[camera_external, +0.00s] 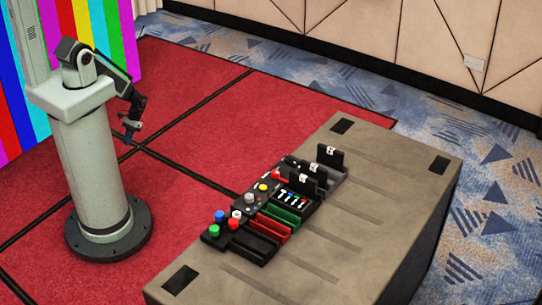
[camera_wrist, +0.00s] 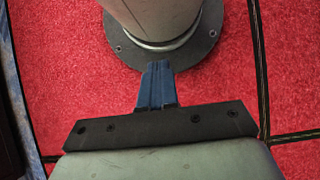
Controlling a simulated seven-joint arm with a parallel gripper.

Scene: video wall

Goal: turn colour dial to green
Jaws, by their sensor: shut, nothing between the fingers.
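A black control panel (camera_external: 258,206) lies on the grey table. It carries a round grey knob (camera_external: 250,198), a yellow button (camera_external: 263,187), and a cluster with a blue (camera_external: 219,216), a green (camera_external: 214,231) and a red knob (camera_external: 233,224). Which of these is the colour dial, and its setting, is too small to tell. My gripper (camera_external: 131,128) hangs beside my base column, well left of the panel and apart from it. Its blue fingers (camera_wrist: 157,68) are together and empty in the wrist view, where the panel is not visible.
The grey table (camera_external: 385,215) has bare room right of the panel. Red (camera_external: 280,226) and green trays (camera_external: 280,213), a slider block (camera_external: 294,198) and upright black holders (camera_external: 330,156) stand near the controls. Red carpet (camera_external: 205,110) separates my arm from the table. A striped video wall (camera_external: 118,40) stands behind.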

